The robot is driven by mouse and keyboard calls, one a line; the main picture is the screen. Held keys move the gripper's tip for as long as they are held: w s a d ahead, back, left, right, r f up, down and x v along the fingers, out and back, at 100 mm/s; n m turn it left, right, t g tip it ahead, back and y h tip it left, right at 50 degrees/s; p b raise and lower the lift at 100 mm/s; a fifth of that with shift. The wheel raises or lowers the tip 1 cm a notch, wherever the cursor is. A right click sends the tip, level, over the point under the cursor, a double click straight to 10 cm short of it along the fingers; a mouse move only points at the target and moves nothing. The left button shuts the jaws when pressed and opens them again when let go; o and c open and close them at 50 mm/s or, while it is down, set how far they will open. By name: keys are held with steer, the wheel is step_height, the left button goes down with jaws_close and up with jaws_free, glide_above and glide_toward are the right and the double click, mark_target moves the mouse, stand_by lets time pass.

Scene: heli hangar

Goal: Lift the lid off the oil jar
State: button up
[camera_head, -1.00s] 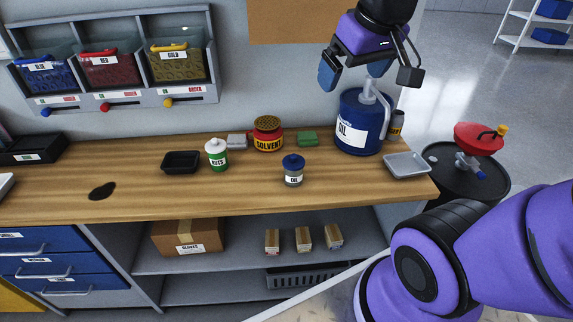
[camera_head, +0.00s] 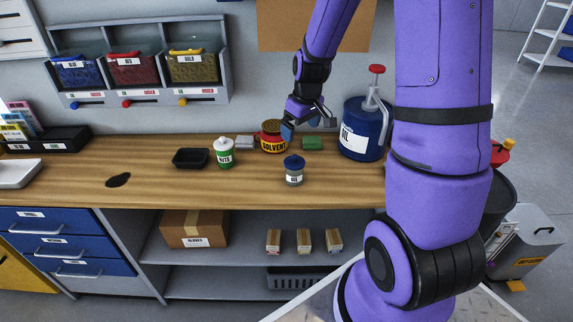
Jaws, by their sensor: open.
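The oil jar (camera_head: 294,177) is a small grey jar with a white label, upright near the front edge of the workbench. Its dark blue lid (camera_head: 294,162) sits on top.
The red and yellow solvent pot (camera_head: 270,138) and green block (camera_head: 312,143) stand close behind the jar. A green and white nuts bottle (camera_head: 224,155) and black tray (camera_head: 190,158) are left. The large blue oil can (camera_head: 360,135) is right. The bench (camera_head: 150,192) front is mostly clear.

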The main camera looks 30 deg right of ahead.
steer(key=f, duration=0.2)
glide_above(295, 156)
steer(key=s, duration=0.1)
step_height(295, 156, down, 5)
steer(key=shift+s+a+r, duration=0.15)
steer(key=shift+w+f, duration=0.25)
steer(key=shift+f, duration=0.7)
steer(key=shift+w+f, duration=0.25)
steer(key=shift+f, duration=0.7)
steer(key=shift+w+f, duration=0.25)
steer(key=shift+f, duration=0.7)
steer(key=c, duration=0.9)
